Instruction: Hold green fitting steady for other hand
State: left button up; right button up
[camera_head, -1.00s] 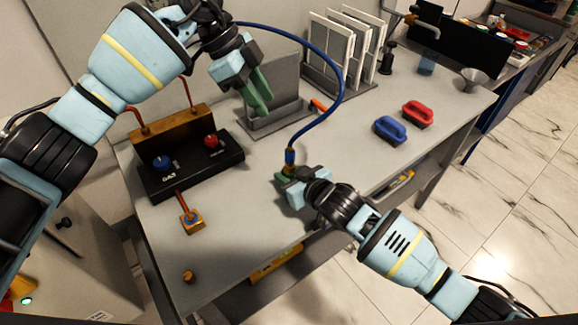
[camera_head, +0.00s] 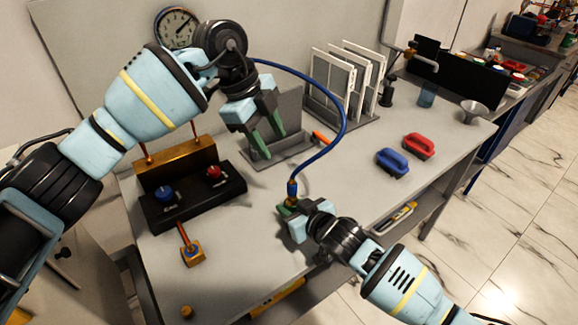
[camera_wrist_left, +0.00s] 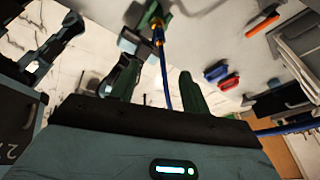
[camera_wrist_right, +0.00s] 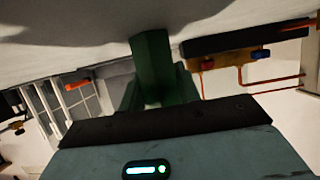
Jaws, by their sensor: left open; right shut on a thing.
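My right gripper (camera_head: 287,208) is shut low over the near part of the bench. The brass-and-blue end (camera_head: 292,189) of the blue hose stands upright at its green fingertips. The green fitting is hard to tell from the green fingers; a green block (camera_wrist_right: 152,65) shows at the jaws in the right wrist view. My left gripper (camera_head: 271,146) is open and empty, higher up, in front of a grey panel stand. Its two fingers are apart in the left wrist view (camera_wrist_left: 155,90), where the hose end (camera_wrist_left: 158,35) shows beyond them.
A black box with a blue knob (camera_head: 165,194) and a red knob (camera_head: 214,172) stands at left. An orange block (camera_head: 192,253) lies before it. Blue (camera_head: 392,162) and red (camera_head: 419,146) handled pieces lie right. A rack of white panels (camera_head: 345,80) stands behind. The blue hose arches between.

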aim_at(292, 182)
pick_arm(q)
jog(key=s+d+f+m+t+y, duration=0.25)
jog(key=s+d+m+t, duration=0.2)
jog(key=m, duration=0.95)
jog(key=shift+y, duration=0.55)
jog(key=x, duration=1.1)
jog(key=shift+w+a+f, duration=0.15)
jog(key=shift+a+f, duration=0.1)
jog(key=shift+f, duration=0.15)
jog(key=shift+c, duration=0.5)
grip_shut()
